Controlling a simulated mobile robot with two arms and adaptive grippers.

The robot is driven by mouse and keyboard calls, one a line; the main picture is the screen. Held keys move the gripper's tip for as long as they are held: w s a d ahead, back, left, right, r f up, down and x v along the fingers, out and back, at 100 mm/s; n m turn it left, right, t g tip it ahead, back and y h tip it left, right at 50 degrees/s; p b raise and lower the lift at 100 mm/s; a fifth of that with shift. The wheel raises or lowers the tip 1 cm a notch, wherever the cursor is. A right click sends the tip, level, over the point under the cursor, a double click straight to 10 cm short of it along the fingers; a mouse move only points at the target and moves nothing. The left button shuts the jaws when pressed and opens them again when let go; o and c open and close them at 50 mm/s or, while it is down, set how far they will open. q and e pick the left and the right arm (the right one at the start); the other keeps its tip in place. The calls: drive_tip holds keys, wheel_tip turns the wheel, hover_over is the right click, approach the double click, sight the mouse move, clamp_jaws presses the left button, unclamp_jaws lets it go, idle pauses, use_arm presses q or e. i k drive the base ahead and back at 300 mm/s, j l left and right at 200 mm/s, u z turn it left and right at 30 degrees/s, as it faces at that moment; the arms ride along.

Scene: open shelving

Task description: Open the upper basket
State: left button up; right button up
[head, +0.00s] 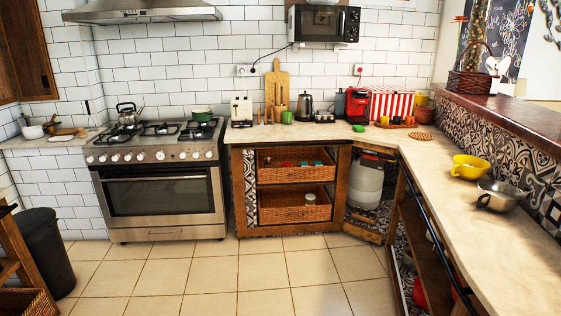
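The upper basket (297,175) is a brown wicker drawer in the open wooden cabinet below the counter, right of the stove. Several small coloured items show inside it, among them red and green ones. The lower basket (295,212) sits directly beneath it with a whitish item inside. Both baskets appear to sit within the cabinet frame; how far either is pulled out is hard to tell. Neither of my grippers shows in the head view.
A steel stove (161,185) stands left of the cabinet. A white-and-grey gas cylinder (366,183) stands in the open corner to the right. The counter (455,190) runs along the right with a yellow pot (470,168). A dark bin (46,252) stands left. The tiled floor (235,275) in front is clear.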

sight(296, 174)
drive_tip(key=i, duration=2.2)
